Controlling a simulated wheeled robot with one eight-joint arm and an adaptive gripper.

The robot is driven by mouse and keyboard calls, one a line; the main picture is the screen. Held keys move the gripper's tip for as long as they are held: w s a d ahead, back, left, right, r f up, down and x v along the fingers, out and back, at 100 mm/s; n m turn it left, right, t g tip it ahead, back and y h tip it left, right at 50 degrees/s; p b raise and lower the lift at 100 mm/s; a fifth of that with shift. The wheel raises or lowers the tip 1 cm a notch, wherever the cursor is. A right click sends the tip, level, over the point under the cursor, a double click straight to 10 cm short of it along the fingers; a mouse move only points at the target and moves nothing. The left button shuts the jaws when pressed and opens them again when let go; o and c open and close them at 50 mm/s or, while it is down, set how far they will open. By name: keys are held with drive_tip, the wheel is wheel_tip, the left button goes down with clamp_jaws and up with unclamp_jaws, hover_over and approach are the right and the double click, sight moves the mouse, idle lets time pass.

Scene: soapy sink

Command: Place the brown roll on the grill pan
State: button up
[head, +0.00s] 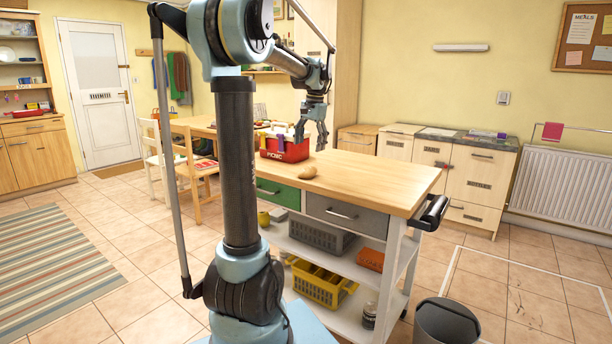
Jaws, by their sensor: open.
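A brown roll (304,173) lies on the wooden top of the white trolley (368,180), near its front left part. My gripper (310,145) hangs above the trolley top with its fingers pointing down. It is open and empty, apart from the roll, which shows just below it in the picture. I cannot make out a grill pan in this view.
A red picnic box (286,152) with items in it stands on the trolley's far left end, close to my gripper. The right part of the top is bare. A grey bin (446,322) stands on the floor at the front right. Low cabinets (474,180) line the back wall.

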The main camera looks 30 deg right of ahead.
sight(307, 168)
drive_tip(key=f, duration=0.7)
drive_tip(key=w+f, duration=0.1)
drive_tip(key=f, duration=0.3)
drive_tip(key=shift+a, duration=0.3)
drive_tip(key=shift+c, duration=0.2)
drive_tip(key=c, duration=1.2)
drive_tip(key=shift+r, duration=0.1)
